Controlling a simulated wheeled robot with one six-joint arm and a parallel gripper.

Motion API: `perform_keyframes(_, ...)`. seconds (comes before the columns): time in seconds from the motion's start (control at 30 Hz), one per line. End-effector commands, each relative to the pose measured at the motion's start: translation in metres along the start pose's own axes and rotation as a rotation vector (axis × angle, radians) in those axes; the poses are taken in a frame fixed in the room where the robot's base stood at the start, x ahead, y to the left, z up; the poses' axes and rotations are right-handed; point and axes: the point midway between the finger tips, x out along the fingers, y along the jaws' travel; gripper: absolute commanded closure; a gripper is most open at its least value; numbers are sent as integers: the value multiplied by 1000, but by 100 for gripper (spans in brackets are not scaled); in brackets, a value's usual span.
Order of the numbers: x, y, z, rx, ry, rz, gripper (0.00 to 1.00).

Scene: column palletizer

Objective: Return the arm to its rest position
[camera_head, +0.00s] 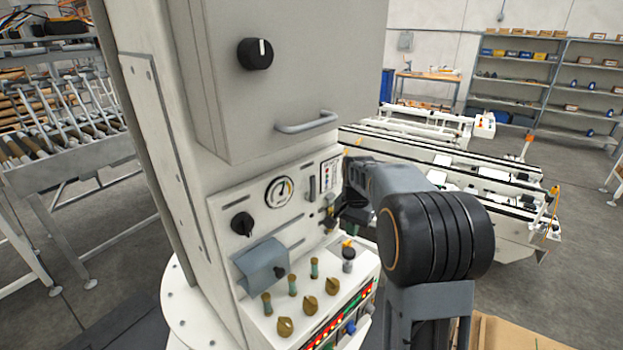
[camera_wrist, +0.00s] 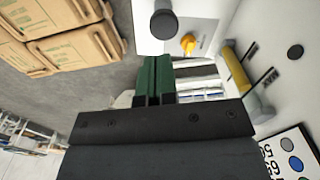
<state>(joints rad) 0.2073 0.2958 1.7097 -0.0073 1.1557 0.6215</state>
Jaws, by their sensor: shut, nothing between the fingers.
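My gripper (camera_wrist: 154,82) shows in the wrist view with its two green fingers together and nothing between them. It is close to the white control panel of the column, near a black knob (camera_wrist: 164,24) and a yellow-orange part (camera_wrist: 188,43). In the head view my arm reaches in from the lower right toward the panel (camera_head: 222,214), and the gripper end is mostly hidden behind the arm links. I cannot tell whether the fingers touch the panel.
The panel carries a gauge (camera_head: 279,191), a blue-grey cover (camera_head: 262,265) and several brass knobs. A cabinet handle (camera_head: 306,122) sticks out above. Cardboard boxes (camera_wrist: 75,45) lie left in the wrist view. Conveyors (camera_head: 450,165) and shelves (camera_head: 513,75) stand behind.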

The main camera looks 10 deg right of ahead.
Motion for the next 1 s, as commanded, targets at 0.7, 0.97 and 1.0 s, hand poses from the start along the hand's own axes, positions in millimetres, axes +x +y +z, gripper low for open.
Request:
perform_keyframes(0.7,-13,47,139,-722,249,-103,100)
perform_keyframes(0.97,-30,58,173,-787,367,-163,100)
perform_keyframes(1.0,-34,58,174,-791,381,-170,100)
